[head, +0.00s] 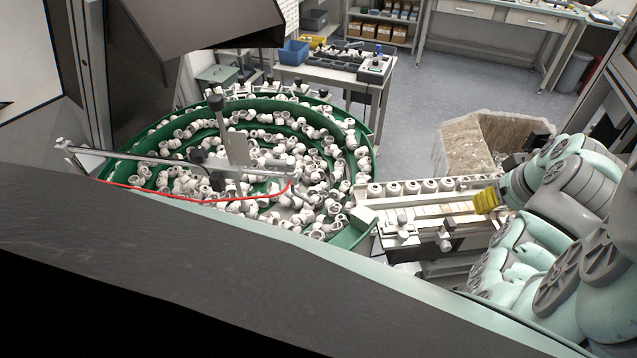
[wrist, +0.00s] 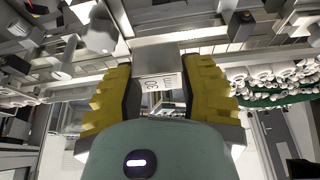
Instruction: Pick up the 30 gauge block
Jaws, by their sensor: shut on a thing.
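The gauge block (wrist: 160,58) is a grey metal block between my fingers in the wrist view. My gripper (wrist: 180,72) has yellow fingers with dark inner pads and is shut on the block from both sides. In the head view my gripper (head: 486,200) is over the right part of the linear feed track (head: 430,208). The block cannot be made out there, and I cannot tell whether it touches anything below.
A green bowl feeder (head: 352,238) full of white caps stands to the left, with a metal bar and red cable across it. Several white caps line the track's back rail. A crate (head: 462,148) stands behind my arm. A workbench (head: 345,78) is at the back; the floor beside it is clear.

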